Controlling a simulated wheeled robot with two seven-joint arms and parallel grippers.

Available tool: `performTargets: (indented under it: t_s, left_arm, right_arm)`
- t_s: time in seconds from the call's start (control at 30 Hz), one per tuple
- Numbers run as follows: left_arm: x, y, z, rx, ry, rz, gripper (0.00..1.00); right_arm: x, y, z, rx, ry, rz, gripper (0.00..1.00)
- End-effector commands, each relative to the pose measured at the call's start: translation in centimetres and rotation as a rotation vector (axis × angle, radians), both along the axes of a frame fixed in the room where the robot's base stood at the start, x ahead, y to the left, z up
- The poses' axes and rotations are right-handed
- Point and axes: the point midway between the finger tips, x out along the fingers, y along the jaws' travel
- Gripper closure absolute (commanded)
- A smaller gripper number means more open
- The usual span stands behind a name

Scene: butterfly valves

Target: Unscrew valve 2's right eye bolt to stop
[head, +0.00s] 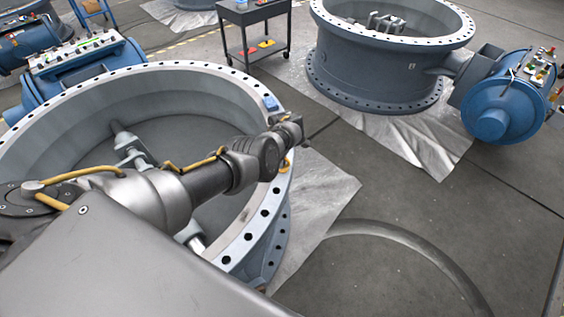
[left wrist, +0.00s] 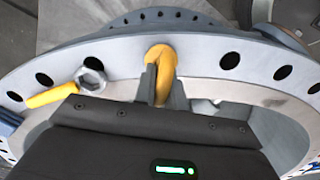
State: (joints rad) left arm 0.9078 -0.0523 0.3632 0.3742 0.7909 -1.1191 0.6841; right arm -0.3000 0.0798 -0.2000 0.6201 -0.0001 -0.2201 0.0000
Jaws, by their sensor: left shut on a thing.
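My left arm reaches in from the left in the head view, over the open ring of the near valve (head: 206,78). My left gripper (head: 287,150) is at the right rim of that valve. In the left wrist view my left gripper (left wrist: 163,88) is shut on a yellow eye bolt (left wrist: 161,58) standing at the holed flange (left wrist: 205,52). The eye's top shows above the fingers; its lower part and thread are hidden. In the head view only a bit of yellow shows under the gripper. My right gripper is not in view.
A grey metal ring with a yellow handle-like piece (left wrist: 50,96) is left of the fingers. A small blue object (head: 270,103) sits on the near rim. A second valve (head: 385,70) with a blue actuator (head: 505,105) and a dark cart (head: 255,30) stand behind.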

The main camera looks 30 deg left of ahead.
Motion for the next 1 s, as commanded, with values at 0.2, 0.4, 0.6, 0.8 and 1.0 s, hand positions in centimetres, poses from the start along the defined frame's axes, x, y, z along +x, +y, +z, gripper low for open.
performTargets:
  t_s: [0.2,0.4,0.6,0.8,1.0]
  left_arm:
    - [-0.1,-0.1,-0.3,-0.002,0.001,0.205,1.00]
    - [-0.2,-0.2,-0.2,-0.003,0.001,0.374,1.00]
    - [-0.3,-0.2,-0.2,-0.002,0.002,0.508,1.00]
    - [-0.4,-0.2,-0.1,-0.002,0.002,0.597,1.00]
    - [-0.4,-0.2,-0.1,-0.001,0.001,0.639,1.00]
  right_arm:
    - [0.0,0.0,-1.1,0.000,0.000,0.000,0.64]
    - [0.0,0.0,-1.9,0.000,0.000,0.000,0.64]
    - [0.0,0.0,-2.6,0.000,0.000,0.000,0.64]
    - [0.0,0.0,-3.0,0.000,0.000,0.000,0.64]
    - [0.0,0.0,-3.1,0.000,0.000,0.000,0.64]
